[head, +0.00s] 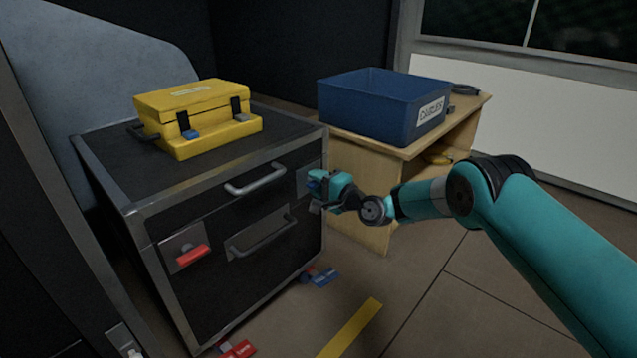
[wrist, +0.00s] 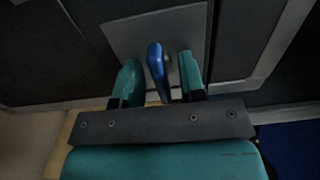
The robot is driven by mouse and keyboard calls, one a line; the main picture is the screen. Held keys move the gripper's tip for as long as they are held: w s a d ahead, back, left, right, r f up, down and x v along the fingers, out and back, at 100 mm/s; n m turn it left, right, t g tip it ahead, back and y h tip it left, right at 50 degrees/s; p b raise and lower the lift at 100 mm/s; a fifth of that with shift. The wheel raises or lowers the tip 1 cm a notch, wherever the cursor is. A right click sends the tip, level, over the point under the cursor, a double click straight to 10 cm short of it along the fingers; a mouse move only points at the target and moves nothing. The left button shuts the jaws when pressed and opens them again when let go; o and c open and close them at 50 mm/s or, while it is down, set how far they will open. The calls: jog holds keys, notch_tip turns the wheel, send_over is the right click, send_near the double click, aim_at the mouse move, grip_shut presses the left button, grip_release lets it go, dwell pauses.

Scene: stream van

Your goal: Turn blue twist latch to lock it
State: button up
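The blue twist latch (wrist: 158,70) sits on a grey plate (wrist: 125,35) on the dark cabinet front. In the wrist view its handle stands between the two teal fingers of my gripper (wrist: 160,82), with a small gap to each finger. In the head view my gripper (head: 318,188) is at the upper right of the cabinet front, over the plate (head: 303,180). There the gripper hides most of the latch.
The dark cabinet (head: 125,180) has two drawer handles and a red latch (head: 193,255) at lower left. A yellow toolbox (head: 195,115) stands on top. A blue cables bin (head: 365,105) is on the wooden desk (head: 365,152) behind. Red and blue pieces lie on the floor.

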jog(key=shift+d, duration=0.1)
jog(key=shift+s+d+r, duration=0.1)
jog(key=shift+d, duration=0.15)
jog(key=p+v, duration=0.4)
jog(key=v, duration=1.2)
jog(key=shift+s+d, duration=0.25)
jog(key=shift+s, duration=0.1)
